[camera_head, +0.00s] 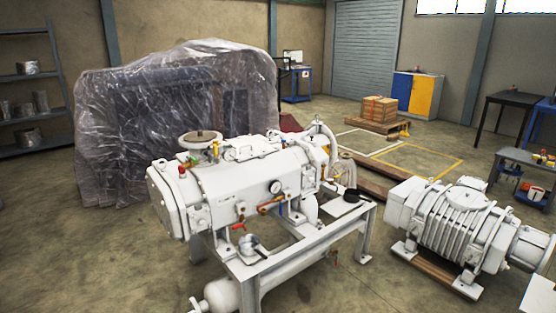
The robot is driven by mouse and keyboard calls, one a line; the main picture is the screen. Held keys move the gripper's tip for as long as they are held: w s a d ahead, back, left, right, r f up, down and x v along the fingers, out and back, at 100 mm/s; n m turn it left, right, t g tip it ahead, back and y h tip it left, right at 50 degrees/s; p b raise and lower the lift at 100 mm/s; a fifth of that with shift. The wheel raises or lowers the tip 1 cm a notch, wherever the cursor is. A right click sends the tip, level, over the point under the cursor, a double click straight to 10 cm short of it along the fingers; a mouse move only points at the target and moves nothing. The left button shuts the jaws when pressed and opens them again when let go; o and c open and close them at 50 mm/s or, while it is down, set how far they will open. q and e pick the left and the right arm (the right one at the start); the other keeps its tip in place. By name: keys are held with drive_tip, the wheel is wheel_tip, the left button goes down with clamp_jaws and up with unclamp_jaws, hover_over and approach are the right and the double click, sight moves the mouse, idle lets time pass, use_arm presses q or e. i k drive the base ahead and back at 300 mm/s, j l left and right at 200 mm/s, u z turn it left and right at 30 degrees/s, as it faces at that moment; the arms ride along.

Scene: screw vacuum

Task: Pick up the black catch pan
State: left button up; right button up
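A small black round item (352,195), which looks like the black catch pan, sits at the right end of the white steel frame (318,246). It lies on or beside a pale flat plate; I cannot tell which. The white vacuum pump (250,188) stands on this frame, with a gauge, red-handled valves and brass fittings on its near side. A grey metal cup or pot (250,243) sits on the frame's near left corner. Neither of my grippers is in view.
A second white ribbed machine (455,228) stands on wooden skids at right. A plastic-wrapped bulk (180,115) fills the back left. Shelves (30,100) line the left wall. A cart (525,170) stands far right. Open concrete floor lies between the frame and the ribbed machine.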

sight(358, 198)
drive_tip(key=i+l+z, duration=0.1)
drive_tip(key=i+z, duration=0.2)
drive_tip(key=i, duration=0.25)
drive_tip(key=i+z, duration=0.3)
drive_tip(key=i, duration=0.25)
drive_tip(key=i+j+z, duration=0.35)
drive_tip(key=i, duration=0.2)
drive_tip(key=l, duration=0.1)
